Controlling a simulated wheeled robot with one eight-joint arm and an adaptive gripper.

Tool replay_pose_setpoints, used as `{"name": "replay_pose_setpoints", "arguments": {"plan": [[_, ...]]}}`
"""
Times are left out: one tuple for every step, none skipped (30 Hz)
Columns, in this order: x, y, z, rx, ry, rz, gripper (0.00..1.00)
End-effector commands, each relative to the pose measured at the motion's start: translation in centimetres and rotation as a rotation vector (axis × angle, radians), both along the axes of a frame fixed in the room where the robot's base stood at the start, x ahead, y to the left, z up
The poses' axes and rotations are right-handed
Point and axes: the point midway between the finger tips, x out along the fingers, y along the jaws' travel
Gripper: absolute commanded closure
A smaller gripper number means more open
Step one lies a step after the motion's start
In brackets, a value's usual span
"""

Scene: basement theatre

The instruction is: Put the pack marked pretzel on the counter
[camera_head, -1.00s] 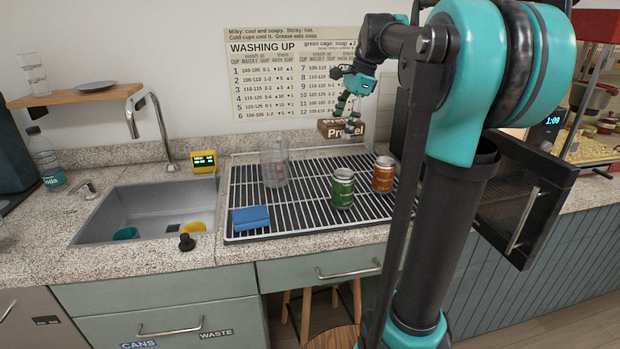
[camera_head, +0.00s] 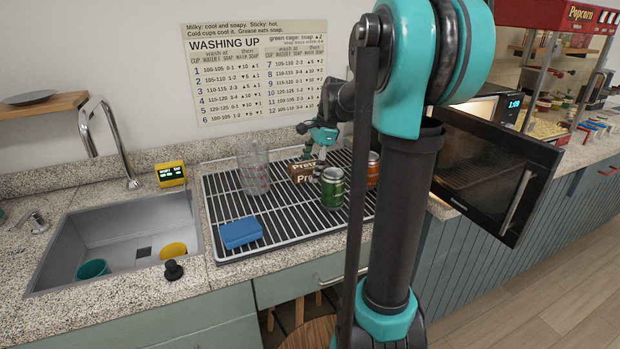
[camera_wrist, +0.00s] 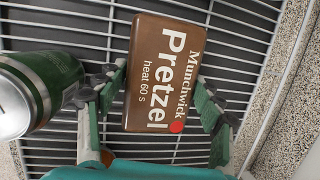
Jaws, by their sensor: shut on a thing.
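The brown pack marked Pretzel (camera_wrist: 162,75) is between the fingers of my gripper (camera_wrist: 160,100) in the wrist view, over the dark wire rack. In the head view the pack (camera_head: 301,172) is low over the rack's back part, or touching it; I cannot tell which. My gripper (camera_head: 318,155) is shut on the pack. A green can (camera_head: 332,188) stands close by, and in the wrist view the can (camera_wrist: 35,88) is just left of the left finger. The speckled counter (camera_head: 130,215) surrounds the rack and sink.
The rack (camera_head: 285,222) also holds a clear jug (camera_head: 253,168), a blue sponge (camera_head: 240,233) and an orange can (camera_head: 373,170). The sink (camera_head: 120,240) is at left. An open microwave door (camera_head: 490,175) sticks out at right. Some counter in front of the sink is clear.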

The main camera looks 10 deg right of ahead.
Motion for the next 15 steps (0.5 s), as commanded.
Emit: {"name": "replay_pose_setpoints", "arguments": {"plan": [[0.0, 0.0, -0.5, 0.000, 0.000, 0.000, 0.65], [0.0, 0.0, -1.0, 0.000, 0.000, 0.000, 0.65], [0.1, 0.0, -1.5, 0.000, 0.000, 0.000, 0.65], [0.1, 0.0, -2.0, 0.000, 0.000, 0.000, 0.65], [0.0, 0.0, -2.4, 0.000, 0.000, 0.000, 0.65], [0.0, 0.0, -2.9, 0.000, 0.000, 0.000, 0.65], [0.0, 0.0, -3.2, 0.000, 0.000, 0.000, 0.65], [0.0, 0.0, -3.4, 0.000, 0.000, 0.000, 0.65], [0.0, 0.0, -3.6, 0.000, 0.000, 0.000, 0.65], [0.0, 0.0, -3.6, 0.000, 0.000, 0.000, 0.65], [0.0, 0.0, -3.7, 0.000, 0.000, 0.000, 0.65], [0.0, 0.0, -3.7, 0.000, 0.000, 0.000, 0.65], [0.0, 0.0, -3.7, 0.000, 0.000, 0.000, 0.65], [0.0, 0.0, -3.6, 0.000, 0.000, 0.000, 0.65], [0.0, 0.0, -3.6, 0.000, 0.000, 0.000, 0.65]]}}
